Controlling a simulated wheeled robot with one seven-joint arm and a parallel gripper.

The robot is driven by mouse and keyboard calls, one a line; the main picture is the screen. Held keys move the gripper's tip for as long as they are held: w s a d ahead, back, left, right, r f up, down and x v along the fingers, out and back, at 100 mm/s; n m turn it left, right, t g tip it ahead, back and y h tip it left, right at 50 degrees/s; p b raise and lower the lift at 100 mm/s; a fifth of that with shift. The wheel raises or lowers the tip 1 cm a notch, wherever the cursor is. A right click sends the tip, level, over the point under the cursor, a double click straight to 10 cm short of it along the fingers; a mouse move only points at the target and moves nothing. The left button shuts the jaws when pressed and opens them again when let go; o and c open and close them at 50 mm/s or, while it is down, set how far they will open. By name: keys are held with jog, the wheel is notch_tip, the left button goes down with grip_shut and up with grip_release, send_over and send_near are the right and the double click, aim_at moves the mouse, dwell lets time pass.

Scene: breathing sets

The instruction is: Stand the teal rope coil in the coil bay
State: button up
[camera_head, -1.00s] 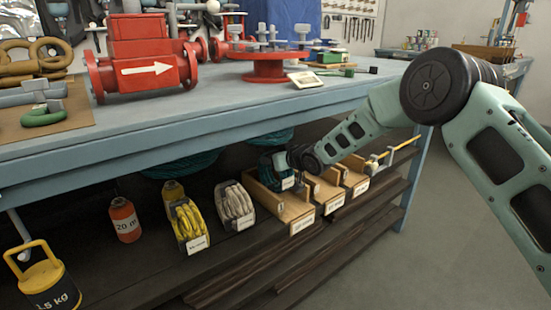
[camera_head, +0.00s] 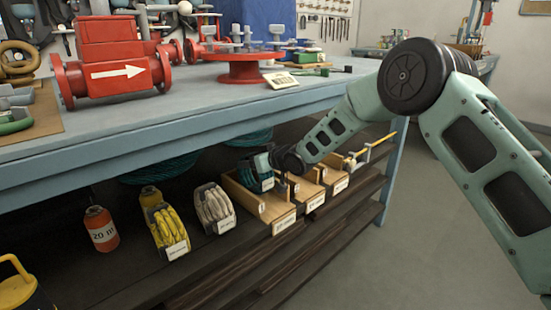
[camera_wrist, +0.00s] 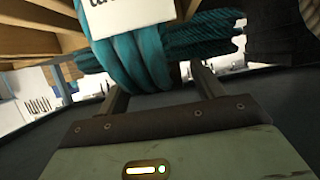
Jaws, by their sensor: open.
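The teal rope coil (camera_head: 261,172) has a white label band and stands upright at the leftmost wooden bay (camera_head: 240,195) on the lower shelf. I cannot read which bay is the coil bay. My gripper (camera_head: 281,168) is at the coil's right side, and its fingers are hard to make out in the head view. In the wrist view the coil (camera_wrist: 137,58) fills the top middle, with its label hanging above. My open gripper (camera_wrist: 160,90) has one finger to either side of the coil's lower part. I cannot tell whether they touch it.
The bench top (camera_head: 200,105) hangs over the shelf. Left of the bays are a white rope coil (camera_head: 214,207), a yellow rope coil (camera_head: 167,229) and an orange bottle (camera_head: 101,229). More wooden bays (camera_head: 307,190) adjoin on the right. Floor is clear at the right.

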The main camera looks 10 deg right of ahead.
jog(key=p+v, duration=0.2)
jog(key=v, duration=1.4)
jog(key=s+a+r+g+h, duration=0.1)
jog(key=s+a+g+h, duration=0.1)
jog(key=s, duration=0.6)
jog(key=s+a+g+h, duration=0.1)
jog(key=s+a+g, duration=0.15)
jog(key=s, duration=0.55)
jog(key=s+d+g+h, duration=0.2)
jog(key=s+d+g, duration=0.1)
jog(key=s, duration=1)
jog(key=s+d+g+h, duration=0.2)
jog(key=s+g, duration=0.2)
jog(key=s, duration=0.9)
notch_tip(320, 180, up, 24)
jog(key=p, duration=2.4)
jog(key=shift+d+r+n, duration=0.2)
jog(key=shift+r+n, duration=0.05)
jog(key=shift+n, duration=0.05)
jog(key=shift+w+f, duration=0.1)
jog(key=shift+f, duration=0.05)
